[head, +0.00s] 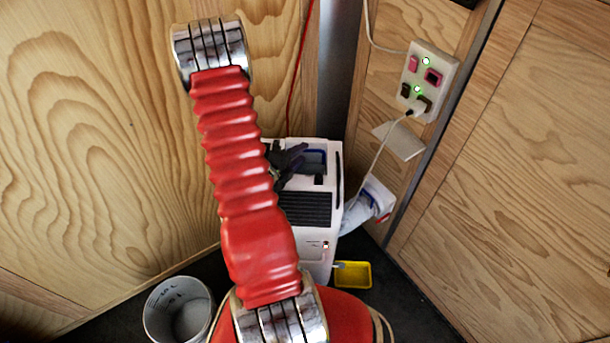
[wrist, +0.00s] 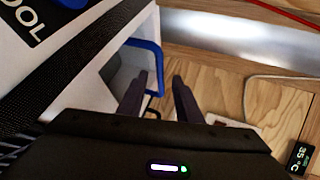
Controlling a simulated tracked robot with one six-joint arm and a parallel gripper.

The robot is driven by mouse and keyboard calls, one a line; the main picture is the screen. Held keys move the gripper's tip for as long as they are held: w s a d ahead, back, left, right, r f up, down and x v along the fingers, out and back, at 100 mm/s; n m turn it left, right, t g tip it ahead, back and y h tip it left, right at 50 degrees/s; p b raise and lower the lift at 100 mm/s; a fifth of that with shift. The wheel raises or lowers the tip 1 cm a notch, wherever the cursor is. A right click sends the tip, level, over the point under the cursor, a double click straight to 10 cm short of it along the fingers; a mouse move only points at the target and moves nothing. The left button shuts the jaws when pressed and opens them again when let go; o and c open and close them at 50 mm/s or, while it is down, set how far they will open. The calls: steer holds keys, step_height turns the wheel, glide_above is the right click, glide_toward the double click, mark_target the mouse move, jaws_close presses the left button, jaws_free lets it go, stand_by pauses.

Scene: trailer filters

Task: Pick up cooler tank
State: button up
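The white cooler (head: 318,240) stands in the corner, partly hidden by my red arm. In its top is an opening with a blue-edged part (head: 316,157), which looks like the cooler tank. In the wrist view a blue handle (wrist: 150,46) curves across the tank opening.
A power strip (head: 427,82) with plugs and a cable is on the right wall. A white bag (head: 368,207) hangs beside the cooler. A yellow tray (head: 353,275) and a white bucket (head: 179,310) are on the floor. Wooden walls close in on both sides.

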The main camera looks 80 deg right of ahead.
steer(key=shift+x, duration=0.95)
steer(key=shift+c, duration=0.3)
jaws_close()
stand_by(0.8)
